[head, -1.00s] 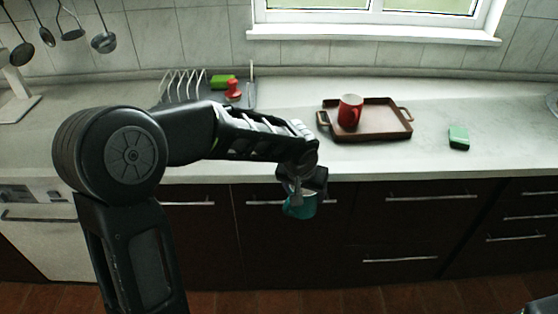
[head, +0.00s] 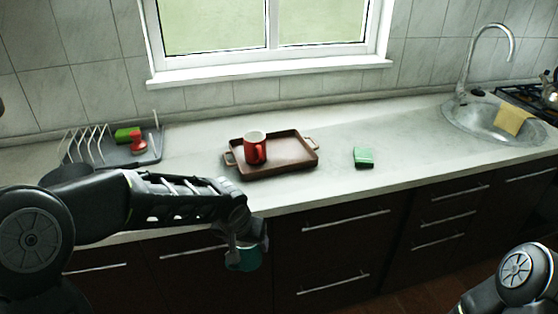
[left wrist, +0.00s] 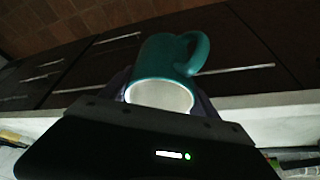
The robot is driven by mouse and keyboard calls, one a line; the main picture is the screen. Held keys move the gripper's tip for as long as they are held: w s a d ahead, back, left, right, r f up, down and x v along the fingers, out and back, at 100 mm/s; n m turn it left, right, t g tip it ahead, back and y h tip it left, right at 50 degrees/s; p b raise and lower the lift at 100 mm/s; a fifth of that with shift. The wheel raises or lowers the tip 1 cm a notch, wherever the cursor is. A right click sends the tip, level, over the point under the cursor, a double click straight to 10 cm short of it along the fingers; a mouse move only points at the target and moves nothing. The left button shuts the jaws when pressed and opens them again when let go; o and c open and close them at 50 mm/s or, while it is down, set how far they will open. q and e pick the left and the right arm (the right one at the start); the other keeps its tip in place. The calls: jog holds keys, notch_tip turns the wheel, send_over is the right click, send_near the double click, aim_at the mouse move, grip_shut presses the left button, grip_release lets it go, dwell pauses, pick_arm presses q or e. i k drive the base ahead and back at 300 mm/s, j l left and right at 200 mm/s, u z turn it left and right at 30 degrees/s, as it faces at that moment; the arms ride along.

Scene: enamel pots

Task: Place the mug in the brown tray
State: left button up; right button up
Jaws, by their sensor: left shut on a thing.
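A teal mug (head: 243,259) is held by my left gripper (head: 247,243), in front of the cabinets and below the counter edge. In the left wrist view the mug (left wrist: 163,62) shows its pale inside and its handle, with my gripper (left wrist: 160,100) around its rim end; the fingers are mostly hidden. The brown tray (head: 290,164) lies on the counter, behind and to the right of my left gripper. A red mug (head: 256,149) stands upright in the left part of the tray. My right arm shows at the lower right; its gripper is out of view.
A green sponge (head: 363,157) lies right of the tray. A dish rack (head: 88,146) and a grey mat with red and green items (head: 138,144) stand at the left. A sink (head: 489,122) is at the far right. The counter around the sponge is clear.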

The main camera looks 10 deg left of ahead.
aim_at(288, 155)
jog(key=i+l, duration=0.15)
jog(key=l, duration=0.3)
jog(key=i+l+u, duration=0.15)
jog(key=l, duration=0.3)
jog(key=i+l, duration=0.1)
jog(key=l, duration=0.4)
jog(key=i+l+u, duration=0.1)
jog(key=l, duration=0.35)
